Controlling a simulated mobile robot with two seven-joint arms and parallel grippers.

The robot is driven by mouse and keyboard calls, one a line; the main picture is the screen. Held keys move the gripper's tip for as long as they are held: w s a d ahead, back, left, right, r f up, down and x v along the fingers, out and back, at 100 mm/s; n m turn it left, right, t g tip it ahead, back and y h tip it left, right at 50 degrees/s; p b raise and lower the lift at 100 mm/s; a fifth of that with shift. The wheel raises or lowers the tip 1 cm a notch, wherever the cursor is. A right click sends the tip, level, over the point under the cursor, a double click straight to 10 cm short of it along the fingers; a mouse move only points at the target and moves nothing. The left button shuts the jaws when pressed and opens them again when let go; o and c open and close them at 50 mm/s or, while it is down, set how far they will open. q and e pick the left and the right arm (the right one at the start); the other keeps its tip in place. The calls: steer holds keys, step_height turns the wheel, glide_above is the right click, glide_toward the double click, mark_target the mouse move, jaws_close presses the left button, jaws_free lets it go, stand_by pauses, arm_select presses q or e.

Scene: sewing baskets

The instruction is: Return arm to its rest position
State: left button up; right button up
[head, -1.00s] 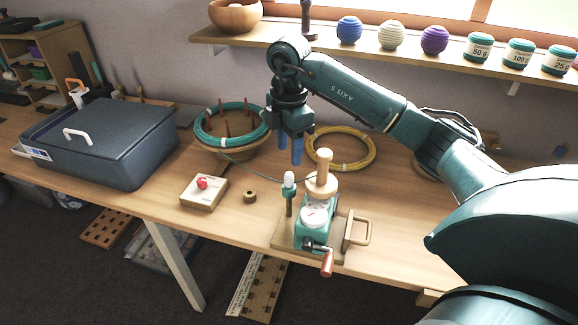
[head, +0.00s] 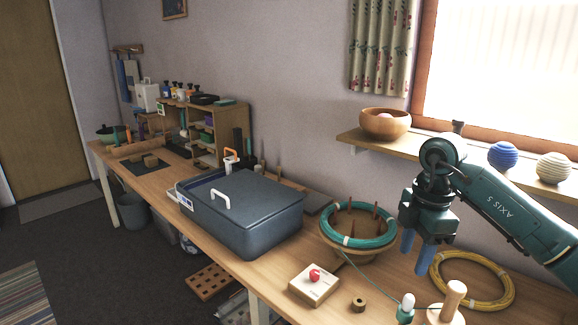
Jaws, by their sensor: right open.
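My right gripper (head: 415,255) hangs at the right of the head view, fingers pointing down, above the table (head: 265,271). Its two blue fingers stand apart with nothing between them. It is just right of the basket with the teal coil (head: 345,240) and left of the yellow coil (head: 507,290). The right arm (head: 510,205) reaches in from the right edge. My left gripper is not in view.
A dark lidded box (head: 250,205) stands left of the teal coil. A wooden block with a red knob (head: 314,285) and a small wooden ring (head: 358,304) lie in front.

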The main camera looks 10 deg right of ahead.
steer(key=s+a+f+n+g+y, duration=0.1)
steer(key=s+a+f+n+y, duration=0.2)
steer(key=a, duration=0.5)
steer(key=s+a+f+n+g+y, duration=0.1)
steer(key=a+f+n+y, duration=0.25)
steer(key=a, duration=0.45)
steer(key=s+a+r+m+t+y+p, duration=0.1)
steer(key=s+a+r+t+y, duration=0.15)
steer(key=a+y, duration=0.3)
steer(key=s+a+r+m+t+y+p, duration=0.1)
steer(key=s+a+r+m+t+y, duration=0.15)
steer(key=a+y, duration=0.35)
steer(key=d+f+m+t+h, duration=1.05)
steer(key=f+m+t, duration=0.2)
steer(key=m, duration=0.35)
steer(key=s+d+f+m+g+h, duration=0.1)
steer(key=s+f+g+h, duration=0.4)
steer(key=s+f, duration=0.5)
steer(key=shift+s+d+f+m+p, duration=0.15)
steer(key=shift+d+f+m+p, duration=0.25)
steer(key=shift+d+f, duration=0.4)
